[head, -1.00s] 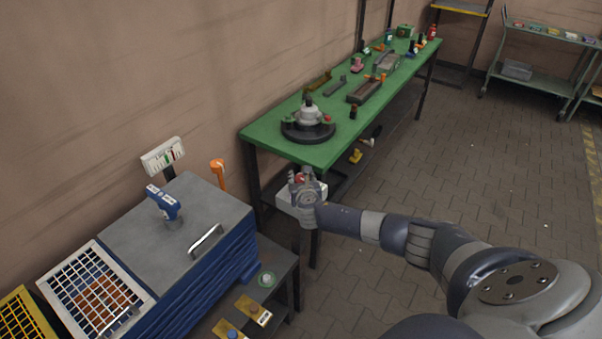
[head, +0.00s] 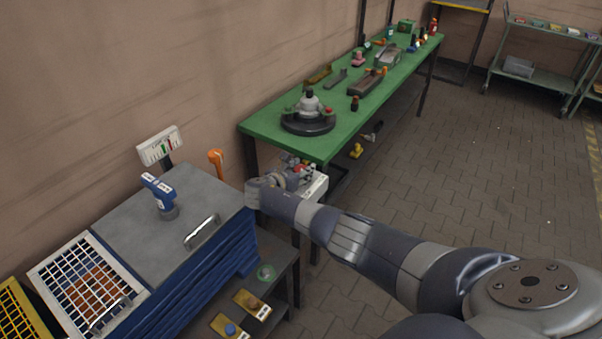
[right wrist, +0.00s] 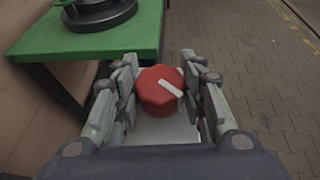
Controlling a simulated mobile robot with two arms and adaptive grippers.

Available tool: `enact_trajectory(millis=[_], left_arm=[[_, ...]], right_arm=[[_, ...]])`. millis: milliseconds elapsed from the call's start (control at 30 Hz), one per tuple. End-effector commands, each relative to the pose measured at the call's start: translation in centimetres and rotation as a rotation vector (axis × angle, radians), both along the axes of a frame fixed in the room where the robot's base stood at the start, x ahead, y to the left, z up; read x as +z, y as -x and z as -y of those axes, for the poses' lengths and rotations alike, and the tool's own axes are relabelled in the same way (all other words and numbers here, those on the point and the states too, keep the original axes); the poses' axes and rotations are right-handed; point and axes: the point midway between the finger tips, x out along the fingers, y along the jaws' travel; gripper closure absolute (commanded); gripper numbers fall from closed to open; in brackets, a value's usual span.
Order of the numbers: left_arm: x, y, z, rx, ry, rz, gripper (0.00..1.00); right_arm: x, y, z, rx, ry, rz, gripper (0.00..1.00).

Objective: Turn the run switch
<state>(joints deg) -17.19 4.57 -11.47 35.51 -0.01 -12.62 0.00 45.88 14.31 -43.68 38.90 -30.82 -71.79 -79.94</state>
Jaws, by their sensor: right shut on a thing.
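The run switch is a red round knob (right wrist: 155,92) with a white pointer bar slanting down to the right in the right wrist view. It sits on a white box (head: 316,188), which stands by the near end of the green bench in the head view. My right gripper (head: 297,174) is at the box and partly hides the knob there. In the right wrist view its fingers stand on both sides of the knob, shut on it. My left gripper is not in view.
The green bench (head: 262,124) carries a round dark fixture (head: 308,122) and several tools. A blue cabinet with a grey top (head: 190,190) and a handled blue tool (head: 160,190) stands left of the arm.

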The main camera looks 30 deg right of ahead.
Motion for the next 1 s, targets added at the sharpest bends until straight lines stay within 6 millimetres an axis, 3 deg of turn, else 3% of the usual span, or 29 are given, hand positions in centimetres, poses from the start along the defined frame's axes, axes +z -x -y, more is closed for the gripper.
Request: enact_trajectory(millis=[433, 467, 533, 567, 1000], left_arm=[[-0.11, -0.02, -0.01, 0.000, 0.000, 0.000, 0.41], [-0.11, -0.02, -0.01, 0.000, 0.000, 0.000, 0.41], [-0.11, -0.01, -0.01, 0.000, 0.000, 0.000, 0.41], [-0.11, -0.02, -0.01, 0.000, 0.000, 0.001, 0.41], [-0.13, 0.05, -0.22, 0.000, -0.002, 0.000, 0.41]], right_arm=[[0.16, -0.02, 0.14, -0.012, 0.002, 0.003, 0.86], [0.16, -0.02, 0.14, -0.012, 0.002, 0.003, 0.60], [0.17, -0.03, 0.14, -0.012, 0.001, 0.002, 0.44], [0.16, -0.03, 0.13, -0.012, 0.001, 0.002, 0.41], [0.22, 0.10, -0.36, -0.009, 0.000, 0.002, 0.41]])
